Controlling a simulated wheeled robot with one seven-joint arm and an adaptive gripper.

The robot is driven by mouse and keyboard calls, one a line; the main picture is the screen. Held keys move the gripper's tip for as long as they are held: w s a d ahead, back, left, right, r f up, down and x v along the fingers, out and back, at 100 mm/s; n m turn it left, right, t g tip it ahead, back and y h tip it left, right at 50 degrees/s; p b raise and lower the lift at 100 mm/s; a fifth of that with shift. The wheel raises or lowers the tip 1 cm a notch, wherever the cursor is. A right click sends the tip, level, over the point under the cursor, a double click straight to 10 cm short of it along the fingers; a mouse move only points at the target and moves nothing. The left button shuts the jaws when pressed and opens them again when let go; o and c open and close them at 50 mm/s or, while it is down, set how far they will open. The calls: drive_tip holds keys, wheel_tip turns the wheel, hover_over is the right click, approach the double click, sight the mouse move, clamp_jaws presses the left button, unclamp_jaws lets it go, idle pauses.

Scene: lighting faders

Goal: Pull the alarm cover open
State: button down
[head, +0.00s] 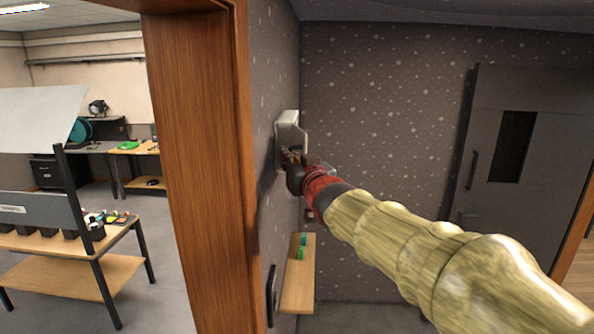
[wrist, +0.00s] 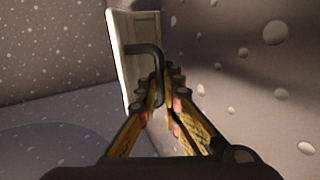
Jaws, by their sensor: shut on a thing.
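The alarm cover (head: 288,118) is a pale grey-white box on the speckled dark wall, in the middle of the head view. In the wrist view the cover (wrist: 121,60) stands upright behind my fingers, with a dark bent handle (wrist: 145,48) on it. My gripper (head: 296,160) is at the lower part of the cover. In the wrist view my gripper (wrist: 160,92) has its yellow fingers closed together on the handle. The fingers hide part of the handle. I cannot tell how far the cover stands open.
A wooden door frame (head: 200,150) stands left of the wall. A small wooden shelf (head: 298,285) with green items is below the cover. A grey door (head: 520,215) is at the right. Workbenches (head: 70,270) stand in the room at the left.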

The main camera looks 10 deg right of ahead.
drive_tip(key=shift+w+a+f+b, duration=0.15)
drive_tip(key=shift+w+a+b, duration=0.05)
drive_tip(key=shift+a+b, duration=0.3)
drive_tip(key=c, duration=2.3)
unclamp_jaws()
drive_tip(key=shift+s, duration=0.1)
drive_tip(key=s+d, duration=0.1)
drive_tip(key=s, duration=1.1)
